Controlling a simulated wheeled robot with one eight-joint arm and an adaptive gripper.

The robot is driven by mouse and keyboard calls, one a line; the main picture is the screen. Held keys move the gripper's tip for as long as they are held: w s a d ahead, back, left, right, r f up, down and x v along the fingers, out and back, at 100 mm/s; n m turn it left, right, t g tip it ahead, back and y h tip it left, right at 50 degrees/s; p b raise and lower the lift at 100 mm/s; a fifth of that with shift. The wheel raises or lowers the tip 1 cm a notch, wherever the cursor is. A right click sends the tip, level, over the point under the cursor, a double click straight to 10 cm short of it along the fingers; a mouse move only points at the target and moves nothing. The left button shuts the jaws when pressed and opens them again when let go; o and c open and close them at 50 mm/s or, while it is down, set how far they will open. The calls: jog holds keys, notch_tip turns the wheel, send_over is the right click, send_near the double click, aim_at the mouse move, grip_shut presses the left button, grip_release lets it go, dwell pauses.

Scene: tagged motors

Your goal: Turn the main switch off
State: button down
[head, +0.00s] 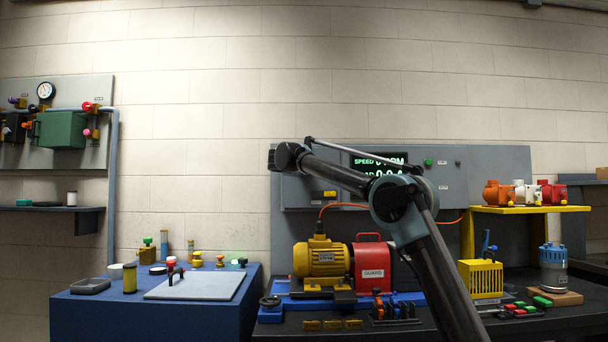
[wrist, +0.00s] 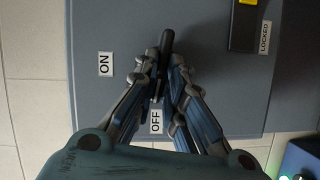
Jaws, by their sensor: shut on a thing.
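In the wrist view, the main switch's black handle (wrist: 167,41) sticks out between the fingertips of my gripper (wrist: 163,66). The fingers are closed in on it from both sides. An ON label (wrist: 105,64) is to the left of the handle, and an OFF label (wrist: 156,121) shows between my fingers below it. The switch's pivot is mostly hidden by the fingers. In the head view, the grey control panel (head: 460,180) stands against the wall, and my arm reaches to its left end; the switch is hidden behind the arm.
A dark box with a yellow part and a LOCKED label (wrist: 264,37) is right of the switch in the wrist view. Below the panel are a yellow motor (head: 320,260) and a red guard (head: 371,266). A blue bench (head: 150,315) stands left.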

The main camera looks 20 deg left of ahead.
jog(key=shift+f+n+t, duration=0.25)
jog(key=shift+n+t, duration=0.05)
jog(key=shift+n, duration=0.5)
jog(key=shift+s, duration=0.1)
jog(key=c, duration=1.7)
grip_release()
jog(key=shift+a, duration=0.1)
jog(key=s, duration=1.1)
jog(key=shift+s+a+f, duration=0.1)
jog(key=shift+s+a, duration=0.25)
jog(key=shift+a, duration=0.05)
